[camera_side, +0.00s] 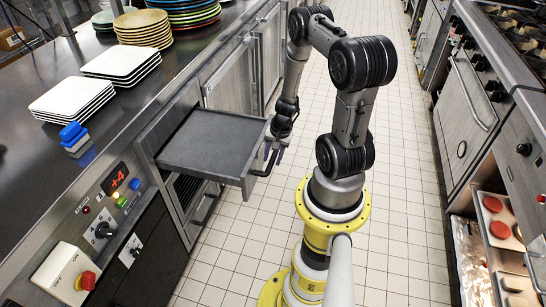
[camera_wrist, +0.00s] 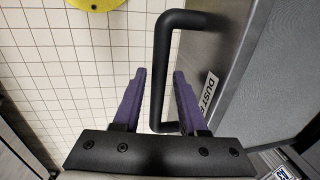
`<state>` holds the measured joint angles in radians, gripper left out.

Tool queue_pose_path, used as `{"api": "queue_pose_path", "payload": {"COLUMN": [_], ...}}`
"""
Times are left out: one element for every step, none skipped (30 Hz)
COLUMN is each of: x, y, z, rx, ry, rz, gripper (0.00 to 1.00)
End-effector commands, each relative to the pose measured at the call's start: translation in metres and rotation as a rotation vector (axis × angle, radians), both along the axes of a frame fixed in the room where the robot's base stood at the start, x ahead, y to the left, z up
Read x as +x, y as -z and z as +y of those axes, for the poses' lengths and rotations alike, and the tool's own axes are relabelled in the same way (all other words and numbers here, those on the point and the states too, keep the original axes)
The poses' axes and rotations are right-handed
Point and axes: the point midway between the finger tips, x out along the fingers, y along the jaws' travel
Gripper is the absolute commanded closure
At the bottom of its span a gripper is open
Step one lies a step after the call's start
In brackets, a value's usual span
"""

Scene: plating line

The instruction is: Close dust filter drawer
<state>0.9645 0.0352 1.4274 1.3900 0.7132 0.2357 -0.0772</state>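The dust filter drawer (camera_side: 213,146) is pulled out from the counter on the left, its flat dark grey top showing. Its black bar handle (camera_side: 265,166) is on the front face at the right. My gripper (camera_side: 275,150) is at the drawer front by the handle. In the wrist view, my gripper (camera_wrist: 158,78) has its two purple fingers apart, with the black handle (camera_wrist: 162,75) between them and apart from the left finger. I cannot tell whether the right finger touches it. The drawer front (camera_wrist: 215,60) carries a partly hidden label (camera_wrist: 209,97) reading "DUST".
The counter (camera_side: 100,140) holds white square plates (camera_side: 72,98) and stacks of round plates (camera_side: 143,27). A control panel (camera_side: 110,215) with knobs and a +4 display is below the counter edge. The tiled floor (camera_side: 235,245) in front of the drawer is clear.

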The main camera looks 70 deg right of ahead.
Motion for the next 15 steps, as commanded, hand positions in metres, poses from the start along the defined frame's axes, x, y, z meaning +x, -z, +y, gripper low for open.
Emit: {"api": "queue_pose_path", "payload": {"x": [0.0000,0.0000,0.0000,0.0000,0.0000,-0.0002,-0.0001,-0.0001,-0.0002,-0.0002,-0.0002,-0.0002,-0.0002,-0.0002,-0.0002], "y": [-0.0002,-0.0002,-0.0002,-0.0002,-0.0002,-0.0003,-0.0003,-0.0003,-0.0003,-0.0003,-0.0003,-0.0004,-0.0004,-0.0004,-0.0004], "z": [0.0000,-0.0001,-0.0001,-0.0001,0.0000,-0.0001,-0.0001,-0.0001,-0.0001,-0.0001,-0.0001,-0.0001,-0.0001,-0.0001,-0.0001], "rx": [0.000,0.000,0.000,0.000,0.000,0.000,0.000,0.000,0.000,0.000,0.000,0.000,0.000,0.000,0.000], "ry": [0.000,0.000,0.000,0.000,0.000,0.000,0.000,0.000,0.000,0.000,0.000,0.000,0.000,0.000,0.000], "rz": [0.000,0.000,0.000,0.000,0.000,0.000,0.000,0.000,0.000,0.000,0.000,0.000,0.000,0.000,0.000], "gripper": [0.69,0.74,0.81,0.87,0.92,0.99,1.00,1.00,1.00,1.00,1.00,1.00,1.00,1.00,1.00]}}
